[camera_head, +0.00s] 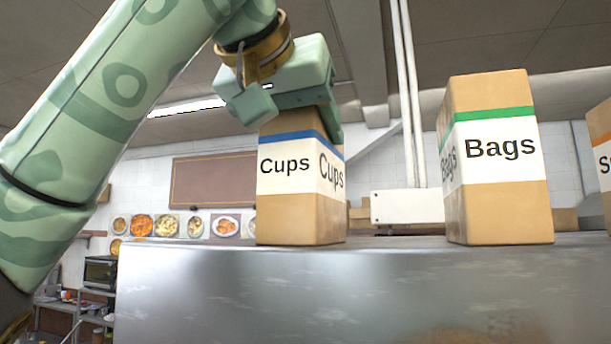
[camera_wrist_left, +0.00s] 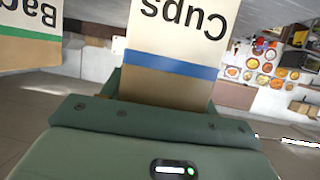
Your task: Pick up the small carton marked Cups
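The small Cups carton (camera_head: 300,205) is a brown box with a white label band and a blue stripe. It stands upright on the metal shelf (camera_head: 350,290) in the head view. My left gripper (camera_head: 295,115) comes down over its top, with a finger on either side. In the left wrist view, the carton (camera_wrist_left: 175,85) fills the space between the fingers of my left gripper (camera_wrist_left: 163,95), with no clear gap at either side, so it looks shut on it. The carton's top is hidden by the gripper. My right gripper is not in view.
A Bags carton (camera_head: 500,205) with a green stripe stands to the right on the shelf, apart from the Cups carton. Another carton (camera_head: 602,150) with an orange stripe is cut off at the right edge. Bare shelf lies between Cups and Bags.

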